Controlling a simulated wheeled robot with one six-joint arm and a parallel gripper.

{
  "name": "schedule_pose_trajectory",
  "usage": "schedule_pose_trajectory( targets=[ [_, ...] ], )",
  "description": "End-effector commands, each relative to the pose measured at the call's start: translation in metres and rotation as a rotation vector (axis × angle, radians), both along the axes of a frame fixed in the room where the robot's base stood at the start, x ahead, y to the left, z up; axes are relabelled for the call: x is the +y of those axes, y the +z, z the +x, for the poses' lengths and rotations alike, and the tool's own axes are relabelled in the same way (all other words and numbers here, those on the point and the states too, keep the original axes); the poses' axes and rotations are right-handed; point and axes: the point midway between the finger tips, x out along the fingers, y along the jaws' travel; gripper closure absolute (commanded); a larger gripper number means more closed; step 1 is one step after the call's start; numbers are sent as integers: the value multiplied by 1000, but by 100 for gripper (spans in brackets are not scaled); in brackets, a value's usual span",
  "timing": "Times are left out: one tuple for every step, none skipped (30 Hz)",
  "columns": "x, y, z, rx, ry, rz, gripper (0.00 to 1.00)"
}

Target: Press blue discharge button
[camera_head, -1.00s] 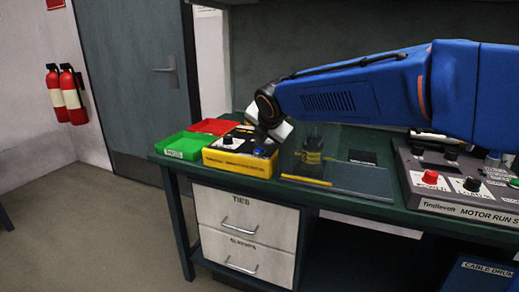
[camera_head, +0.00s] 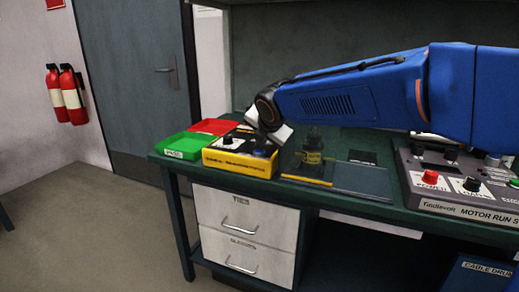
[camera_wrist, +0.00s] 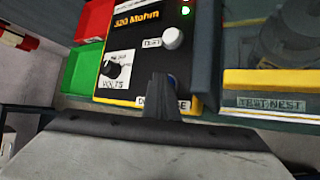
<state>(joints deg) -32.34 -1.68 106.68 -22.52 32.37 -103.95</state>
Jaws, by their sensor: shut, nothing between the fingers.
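The yellow and black tester box (camera_head: 238,167) sits on the bench. Its blue discharge button (camera_head: 259,153) is at the front right corner of its top; in the wrist view only a sliver of the blue button (camera_wrist: 172,79) shows behind my fingers. My gripper (camera_head: 266,144) is shut and empty, right over the button. In the wrist view my gripper (camera_wrist: 159,78) covers most of the button and part of the discharge label (camera_wrist: 146,102). I cannot tell whether the fingertips touch the button. The display (camera_wrist: 137,19) reads 320 Mohm, and a green light (camera_wrist: 186,11) is lit.
A white test button (camera_wrist: 173,38) and a black volts knob (camera_wrist: 112,69) share the panel. Green (camera_head: 184,146) and red (camera_head: 214,127) trays lie left of the box. The test nest (camera_head: 308,180) with a dark pump part stands right, and the motor run station (camera_head: 455,209) is further right.

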Motion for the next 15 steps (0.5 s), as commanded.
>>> schedule_pose_trajectory(
  targets=[
    [0, -1, 0, 1, 0, 0, 100],
    [0, -1, 0, 1, 0, 0, 100],
    [0, -1, 0, 1, 0, 0, 100],
    [0, -1, 0, 1, 0, 0, 100],
    [0, -1, 0, 1, 0, 0, 100],
    [0, -1, 0, 1, 0, 0, 100],
    [0, 0, 0, 1, 0, 0, 100],
    [0, 0, 0, 1, 0, 0, 100],
    [0, 1, 0, 1, 0, 0, 100],
    [0, 2, 0, 1, -1, -1, 100],
    [0, 3, 0, 1, -1, -1, 100],
    [0, 4, 0, 1, -1, -1, 100],
    [0, 6, 0, 1, -1, -1, 100],
    [0, 7, 0, 1, -1, -1, 100],
    [0, 9, 0, 0, 0, -1, 100]
  ],
)
